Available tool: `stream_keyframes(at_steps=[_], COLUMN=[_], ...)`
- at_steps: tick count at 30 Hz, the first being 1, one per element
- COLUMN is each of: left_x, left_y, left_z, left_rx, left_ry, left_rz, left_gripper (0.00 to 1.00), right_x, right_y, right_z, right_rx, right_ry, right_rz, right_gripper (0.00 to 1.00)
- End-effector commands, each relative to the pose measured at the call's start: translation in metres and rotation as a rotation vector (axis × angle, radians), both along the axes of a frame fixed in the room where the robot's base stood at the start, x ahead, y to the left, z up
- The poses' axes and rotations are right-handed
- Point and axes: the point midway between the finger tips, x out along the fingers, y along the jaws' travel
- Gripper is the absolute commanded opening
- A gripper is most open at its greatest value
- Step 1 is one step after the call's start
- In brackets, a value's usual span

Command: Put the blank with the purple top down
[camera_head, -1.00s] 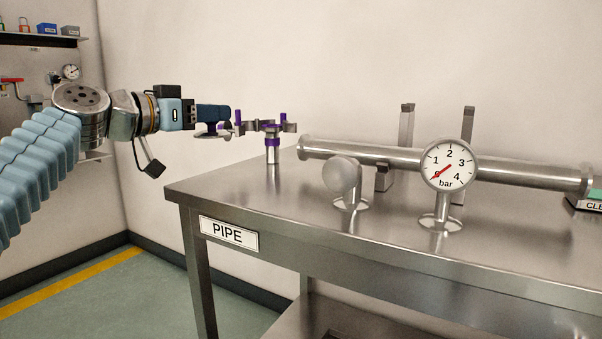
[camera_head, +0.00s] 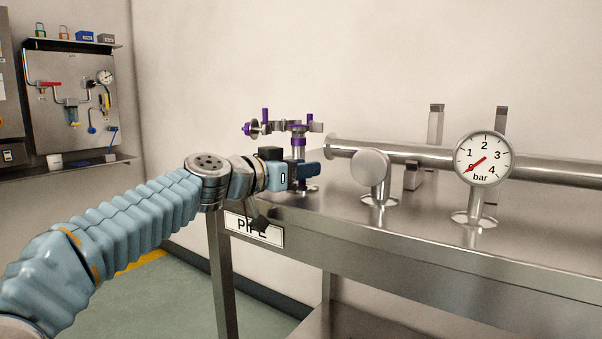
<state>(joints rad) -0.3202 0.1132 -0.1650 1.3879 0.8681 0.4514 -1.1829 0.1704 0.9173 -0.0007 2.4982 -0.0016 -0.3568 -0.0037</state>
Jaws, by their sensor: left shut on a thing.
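My left gripper (camera_head: 308,170) is shut, low at the left end of the steel table (camera_head: 400,235). A flat grey disc (camera_head: 309,188) shows just under its fingers, close to the tabletop. It looks like the flange of the held blank; its purple top is hidden by the fingers, and I cannot tell whether it touches the table. Behind the gripper stands a post with a purple band (camera_head: 298,142), carrying clamps with purple parts (camera_head: 265,117). The gripper covers the lower post. My right gripper is not in view.
A long steel pipe (camera_head: 430,158) lies along the back of the table on supports. In front stand a round-headed fitting (camera_head: 371,165) and a pressure gauge (camera_head: 482,158). The front strip of tabletop right of the gripper is clear. A wall panel (camera_head: 65,95) is at the left.

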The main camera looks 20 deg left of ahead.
Motion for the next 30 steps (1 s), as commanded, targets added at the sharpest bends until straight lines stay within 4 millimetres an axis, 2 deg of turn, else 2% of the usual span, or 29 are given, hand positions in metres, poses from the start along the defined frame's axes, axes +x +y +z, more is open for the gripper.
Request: stream_keyframes(at_steps=[8, 9, 13, 23, 26, 30], left_x=[0.000, 0.000, 0.000, 0.000, -0.010, -0.037], left_y=[0.000, 0.000, 0.000, 0.000, 0.007, 0.024], left_z=[-0.002, -0.001, -0.001, 0.003, 0.001, 0.002], left_rx=[0.001, 0.001, 0.001, 0.001, 0.000, -0.001], left_ry=[-0.001, 0.000, 0.000, 0.001, -0.001, -0.003], left_rz=[0.000, 0.000, 0.000, 0.000, 0.002, 0.003], left_gripper=[0.00, 0.41, 0.60, 0.60, 0.60, 0.60], right_x=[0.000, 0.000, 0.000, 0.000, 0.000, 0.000], right_y=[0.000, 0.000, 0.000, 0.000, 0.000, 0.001], right_z=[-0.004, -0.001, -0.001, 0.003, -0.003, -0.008], right_rx=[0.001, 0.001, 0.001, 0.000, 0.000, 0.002], right_ry=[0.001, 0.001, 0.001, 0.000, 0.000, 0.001], right_rz=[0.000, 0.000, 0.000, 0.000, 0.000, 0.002], right_gripper=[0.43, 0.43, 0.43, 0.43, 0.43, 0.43])
